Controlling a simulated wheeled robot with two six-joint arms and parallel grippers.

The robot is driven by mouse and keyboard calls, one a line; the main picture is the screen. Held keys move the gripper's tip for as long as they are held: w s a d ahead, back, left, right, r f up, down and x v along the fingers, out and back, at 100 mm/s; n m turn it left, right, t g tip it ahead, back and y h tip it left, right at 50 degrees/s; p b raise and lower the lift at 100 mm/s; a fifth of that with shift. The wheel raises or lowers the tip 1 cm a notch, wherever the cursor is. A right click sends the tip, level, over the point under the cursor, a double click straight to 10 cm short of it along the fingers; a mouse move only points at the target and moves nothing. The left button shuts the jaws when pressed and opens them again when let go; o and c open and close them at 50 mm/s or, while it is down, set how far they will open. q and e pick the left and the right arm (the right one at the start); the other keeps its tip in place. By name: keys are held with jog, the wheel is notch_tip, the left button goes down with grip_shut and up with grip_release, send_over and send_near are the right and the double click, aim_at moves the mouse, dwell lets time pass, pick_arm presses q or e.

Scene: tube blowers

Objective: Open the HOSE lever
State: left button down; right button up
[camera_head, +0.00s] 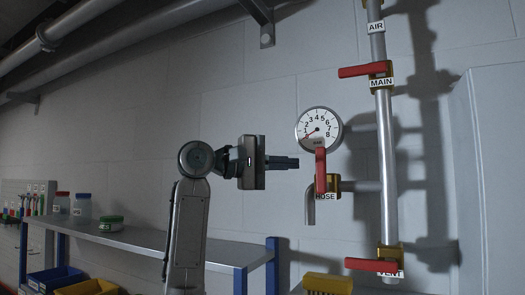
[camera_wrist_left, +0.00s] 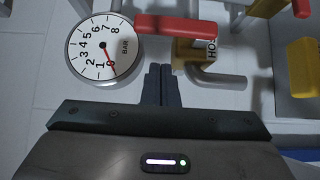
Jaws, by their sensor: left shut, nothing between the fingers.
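The red HOSE lever (camera_head: 320,168) stands upright in the head view, above its brass valve (camera_head: 331,184) and the HOSE label. In the left wrist view the lever (camera_wrist_left: 180,28) lies across the top, with the valve (camera_wrist_left: 195,52) and part of the label beside it. My left gripper (camera_head: 297,163) points right toward the lever, its fingers together and empty. A gap shows between the fingertips and the lever in the head view. In the left wrist view the fingertips (camera_wrist_left: 161,70) are below the lever. My right gripper is not in view.
A round pressure gauge (camera_head: 319,126) is on the wall just above the fingers. The vertical pipe (camera_head: 385,150) carries a red MAIN lever (camera_head: 363,70) and a red VENT lever (camera_head: 371,265).

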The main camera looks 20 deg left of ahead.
aim_at(322, 171)
pick_arm(q)
jog(key=d+p, duration=0.1)
jog(key=d, duration=0.2)
jog(key=shift+s, duration=0.2)
